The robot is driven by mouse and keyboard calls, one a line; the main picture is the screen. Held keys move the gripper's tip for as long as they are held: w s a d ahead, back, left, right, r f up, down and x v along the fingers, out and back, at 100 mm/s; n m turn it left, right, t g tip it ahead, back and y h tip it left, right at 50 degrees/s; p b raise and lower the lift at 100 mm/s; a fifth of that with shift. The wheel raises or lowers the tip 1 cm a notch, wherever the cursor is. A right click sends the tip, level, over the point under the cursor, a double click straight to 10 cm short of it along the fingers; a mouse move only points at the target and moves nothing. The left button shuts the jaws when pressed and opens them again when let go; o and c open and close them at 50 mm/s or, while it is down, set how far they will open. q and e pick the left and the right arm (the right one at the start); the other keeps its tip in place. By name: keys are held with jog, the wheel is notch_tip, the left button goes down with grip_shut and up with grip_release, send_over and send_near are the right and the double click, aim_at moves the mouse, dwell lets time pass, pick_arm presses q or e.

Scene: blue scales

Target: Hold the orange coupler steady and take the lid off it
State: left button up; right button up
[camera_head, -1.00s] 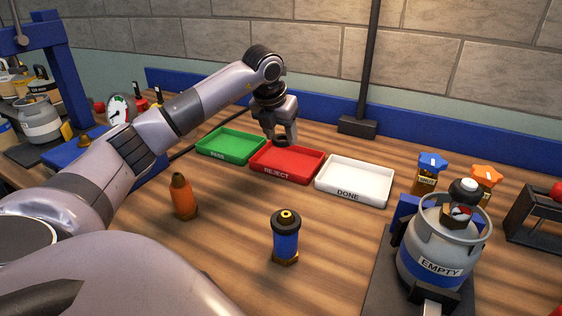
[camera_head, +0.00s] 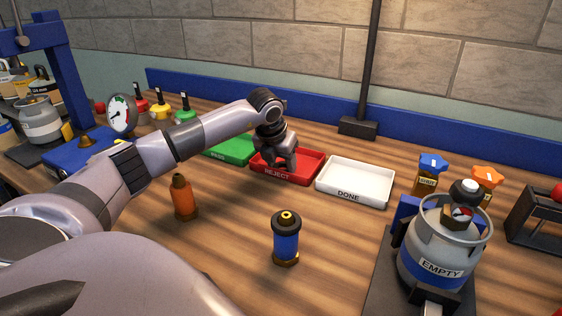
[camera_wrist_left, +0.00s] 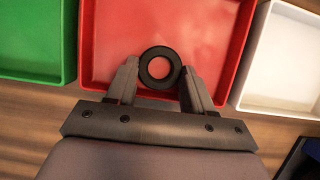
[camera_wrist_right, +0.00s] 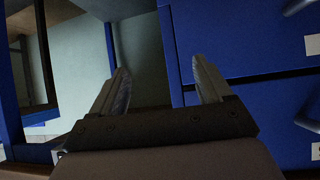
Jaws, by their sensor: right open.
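The orange coupler (camera_head: 184,200) stands upright on the table at the left of the head view, with a brown top. No gripper is at it. My left gripper (camera_head: 279,166) is low over the red REJECT tray (camera_head: 313,174). In the left wrist view it is shut on a dark ring (camera_wrist_left: 159,52), which sits between its fingertips above or at the tray floor; I cannot tell if it touches. My right gripper (camera_wrist_right: 161,75) is open and empty in the right wrist view, facing blue drawer fronts, away from the coupler.
A blue coupler (camera_head: 286,240) stands upright at the middle front. The green PASS tray (camera_head: 229,152) and white DONE tray (camera_head: 355,184) flank the red one. A grey cylinder marked EMPTY (camera_head: 434,252) stands at the right. The table between couplers is clear.

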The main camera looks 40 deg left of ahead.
pick_arm(q)
jog(key=o, duration=0.4)
jog(key=shift+r, duration=0.1)
jog(key=v, duration=1.2)
